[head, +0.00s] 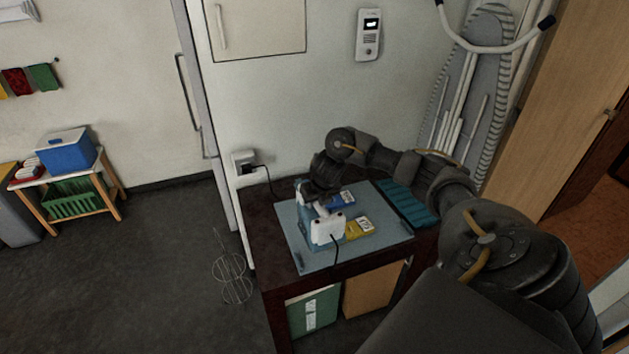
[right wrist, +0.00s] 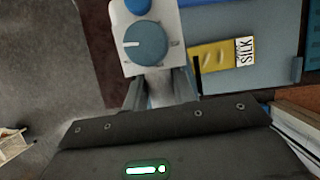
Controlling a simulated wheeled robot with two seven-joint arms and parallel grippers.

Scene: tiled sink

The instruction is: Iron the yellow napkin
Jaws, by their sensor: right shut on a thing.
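The yellow napkin (head: 359,228) lies on the grey-blue ironing mat (head: 385,238), just right of the iron. In the right wrist view the napkin (right wrist: 210,57) looks wrinkled and has a white tag reading SILK. The white and blue iron (head: 327,230) is at the left part of the mat. Its round blue dial (right wrist: 147,43) shows in the right wrist view. My right gripper (right wrist: 163,88) is shut on the iron; I cannot tell whether the iron touches the mat. A blue napkin (head: 341,199) with a tag lies behind the yellow one. My left gripper is out of view.
The iron's cord runs toward a wall socket (head: 244,161). A teal ribbed item (head: 409,205) lies at the dark table's right side. A green box (head: 313,311) and a brown box (head: 372,288) stand below. The mat's front right part is clear.

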